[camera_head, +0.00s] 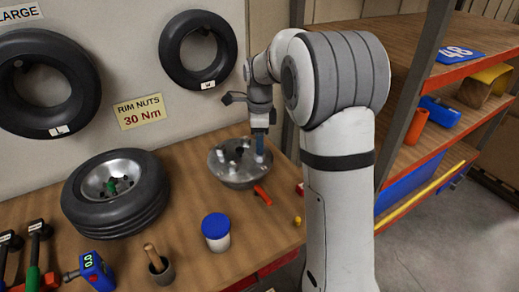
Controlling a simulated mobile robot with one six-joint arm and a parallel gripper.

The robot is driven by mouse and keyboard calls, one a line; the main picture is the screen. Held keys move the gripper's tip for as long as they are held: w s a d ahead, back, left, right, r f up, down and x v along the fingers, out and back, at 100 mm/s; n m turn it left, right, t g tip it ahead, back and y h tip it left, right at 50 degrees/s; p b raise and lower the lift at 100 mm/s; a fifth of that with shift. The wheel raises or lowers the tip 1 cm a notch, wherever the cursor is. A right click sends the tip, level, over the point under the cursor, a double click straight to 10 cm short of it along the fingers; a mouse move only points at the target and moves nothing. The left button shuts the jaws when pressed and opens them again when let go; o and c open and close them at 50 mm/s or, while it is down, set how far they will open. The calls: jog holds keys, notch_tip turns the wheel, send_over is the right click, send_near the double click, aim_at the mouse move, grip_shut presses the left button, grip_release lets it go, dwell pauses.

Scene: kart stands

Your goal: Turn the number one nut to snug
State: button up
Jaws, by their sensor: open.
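A grey metal rim (238,178) lies on the wooden bench with several light studs or nuts standing up from it. I cannot read any numbers, so I cannot tell which one is the number one nut. My gripper (261,132) points down over the right side of the rim and is open. The gap between the fingers is too small to make out.
A tyre on a wheel (115,218) lies left of the rim. A blue-lidded jar (216,234), a mortar with a pestle (162,270), a blue tool with a green display (95,268) and an orange-red piece (262,195) stand or lie nearer. Shelves (455,130) rise at the right.

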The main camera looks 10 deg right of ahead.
jog(key=shift+r, duration=1.65)
